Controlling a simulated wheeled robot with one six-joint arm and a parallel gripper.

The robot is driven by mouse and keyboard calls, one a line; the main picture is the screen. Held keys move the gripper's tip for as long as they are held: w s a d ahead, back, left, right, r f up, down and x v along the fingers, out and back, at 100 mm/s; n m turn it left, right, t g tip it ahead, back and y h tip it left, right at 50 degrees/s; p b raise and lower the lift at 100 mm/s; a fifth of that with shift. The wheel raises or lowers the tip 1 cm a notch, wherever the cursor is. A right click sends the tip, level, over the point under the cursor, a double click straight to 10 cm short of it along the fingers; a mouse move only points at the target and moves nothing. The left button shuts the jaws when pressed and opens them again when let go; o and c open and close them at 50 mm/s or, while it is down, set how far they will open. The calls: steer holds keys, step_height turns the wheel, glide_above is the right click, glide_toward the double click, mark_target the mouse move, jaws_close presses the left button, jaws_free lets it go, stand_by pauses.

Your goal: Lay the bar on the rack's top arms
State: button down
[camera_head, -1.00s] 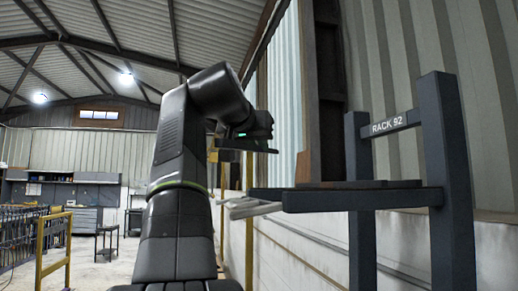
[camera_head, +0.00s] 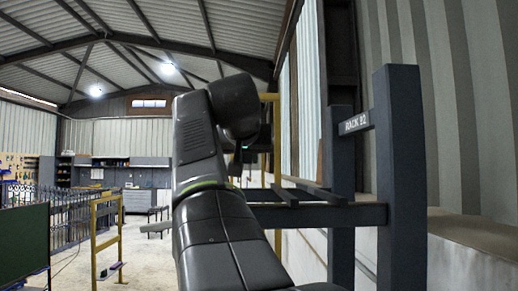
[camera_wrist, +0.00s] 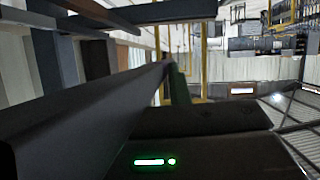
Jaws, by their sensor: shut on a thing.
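The rack (camera_head: 404,170) stands at the right with dark grey posts and a "RACK 92" sign. One rack arm (camera_head: 345,215) reaches left from the near post, with narrow dark pieces lying across or behind it. My gripper (camera_head: 238,162) is left of the rack and higher than this arm, partly hidden by my own arm. Rack parts (camera_wrist: 110,14) show at the upper left there, apart from the bar.
A yellow rail (camera_head: 106,235) stands on the floor at the left. A dark green panel (camera_head: 24,245) is at the left edge. A low pale wall (camera_head: 455,250) runs behind the rack. Open floor lies between rail and my arm.

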steer(key=shift+a+f+b, duration=0.1)
steer(key=shift+f+b, duration=0.35)
steer(key=shift+f, duration=1.65)
steer(key=c, duration=1.3)
jaws_free()
steer(key=shift+f, duration=0.15)
steer(key=b+v, duration=0.2)
steer(key=v, duration=1.2)
steer(key=shift+w, duration=0.1)
